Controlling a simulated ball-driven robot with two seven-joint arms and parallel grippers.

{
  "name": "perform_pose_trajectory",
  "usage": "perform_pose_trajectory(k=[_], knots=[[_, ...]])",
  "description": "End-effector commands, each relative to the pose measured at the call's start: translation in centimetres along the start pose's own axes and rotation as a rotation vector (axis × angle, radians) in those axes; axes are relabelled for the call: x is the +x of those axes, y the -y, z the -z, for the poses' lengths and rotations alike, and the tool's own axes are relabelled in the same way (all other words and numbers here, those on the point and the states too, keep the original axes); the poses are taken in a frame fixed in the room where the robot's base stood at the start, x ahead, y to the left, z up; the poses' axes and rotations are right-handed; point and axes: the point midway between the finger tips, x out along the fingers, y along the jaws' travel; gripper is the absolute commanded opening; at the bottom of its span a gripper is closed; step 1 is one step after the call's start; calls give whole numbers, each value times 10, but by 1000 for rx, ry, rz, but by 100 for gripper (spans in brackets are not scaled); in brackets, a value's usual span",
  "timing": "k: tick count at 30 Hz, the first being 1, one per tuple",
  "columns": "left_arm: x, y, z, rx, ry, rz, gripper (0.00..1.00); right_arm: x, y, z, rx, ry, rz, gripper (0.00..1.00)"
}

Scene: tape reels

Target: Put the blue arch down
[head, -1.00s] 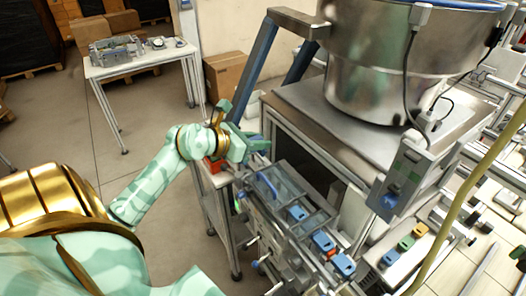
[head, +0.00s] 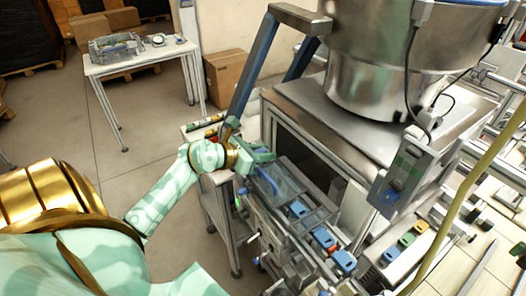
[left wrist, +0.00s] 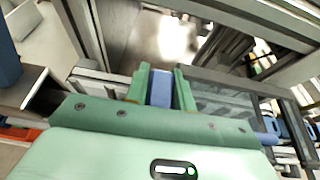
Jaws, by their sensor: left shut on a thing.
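My left gripper (head: 264,157) is above the near left end of the clear-covered machine unit (head: 290,188). In the left wrist view, the green fingers (left wrist: 161,90) are shut on a blue piece, taken as the blue arch (left wrist: 161,88). Only a short blue part shows between the fingers, so its arch shape cannot be seen. In the head view the fingers hide it. Whether it touches anything below cannot be told. My right gripper is not in view.
A curved blue handle (head: 267,183) lies on the unit's clear cover just below the gripper. Several blue blocks (head: 324,239) sit further along. A steel bowl feeder (head: 375,60) and its blue-grey frame leg (head: 252,70) stand close behind. Open floor (head: 150,165) is at left.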

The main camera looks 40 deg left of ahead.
Motion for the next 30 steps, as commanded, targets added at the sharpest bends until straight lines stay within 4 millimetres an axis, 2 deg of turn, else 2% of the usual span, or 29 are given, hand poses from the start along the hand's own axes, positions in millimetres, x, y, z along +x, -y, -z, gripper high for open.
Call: perform_pose_trajectory(k=[5,6,8,25,28,30], knots=[[1,0,2,0,0,0,1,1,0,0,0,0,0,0],[1,0,3,0,-1,0,33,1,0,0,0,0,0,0],[1,0,2,-1,-1,2,46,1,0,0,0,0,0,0],[1,4,2,-5,-3,11,46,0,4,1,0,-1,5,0],[-3,4,-9,-5,-1,11,46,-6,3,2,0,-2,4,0],[-14,4,-7,-3,-4,10,46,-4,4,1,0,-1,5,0]])
